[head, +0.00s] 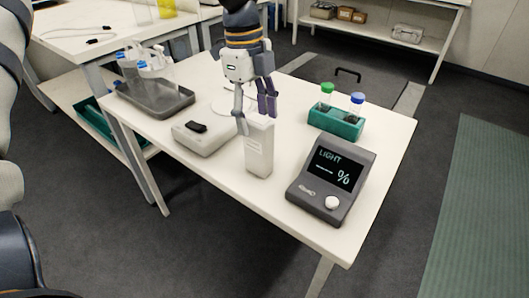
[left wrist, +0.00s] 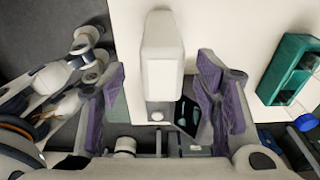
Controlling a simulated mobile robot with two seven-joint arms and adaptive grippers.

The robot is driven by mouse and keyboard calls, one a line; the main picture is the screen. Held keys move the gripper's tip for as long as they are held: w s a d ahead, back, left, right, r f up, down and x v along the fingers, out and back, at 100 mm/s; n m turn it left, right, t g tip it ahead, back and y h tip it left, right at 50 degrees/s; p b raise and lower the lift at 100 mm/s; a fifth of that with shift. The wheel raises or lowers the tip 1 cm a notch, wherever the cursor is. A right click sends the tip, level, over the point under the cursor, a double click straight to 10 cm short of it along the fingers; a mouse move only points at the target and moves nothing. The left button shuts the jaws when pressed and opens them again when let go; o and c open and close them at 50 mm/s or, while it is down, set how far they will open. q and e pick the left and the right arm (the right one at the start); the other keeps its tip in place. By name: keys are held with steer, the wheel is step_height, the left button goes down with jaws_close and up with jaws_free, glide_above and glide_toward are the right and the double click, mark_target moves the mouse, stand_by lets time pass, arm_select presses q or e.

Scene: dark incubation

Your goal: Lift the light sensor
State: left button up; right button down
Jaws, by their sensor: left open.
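A dark sloped console (head: 332,178) stands at the right front of the table. Its screen reads "LIGHT" and "--- %", and a white dome sits below it. It is the only thing marked for light; which part is the light sensor, I cannot tell. My left gripper (head: 254,116) is open and points down, to the left of and behind the console. Its fingertips are at the top of an upright white box (head: 259,150). In the left wrist view the white box (left wrist: 162,45) lies above centre, between the spread fingers (left wrist: 165,100).
A flat white box (head: 200,137) with a dark piece on top is left of the upright box. A grey tray (head: 157,102) holds bottles at the back left. A teal rack (head: 336,121) with green- and blue-capped tubes stands behind the console. The table's front strip is clear.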

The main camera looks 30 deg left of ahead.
mark_target(260, 147)
arm_select(q)
steer(key=f, duration=0.5)
steer(key=d+f, duration=0.1)
steer(key=f, duration=0.2)
steer(key=shift+f+b, duration=0.3)
steer(key=shift+w, duration=0.1)
jaws_close()
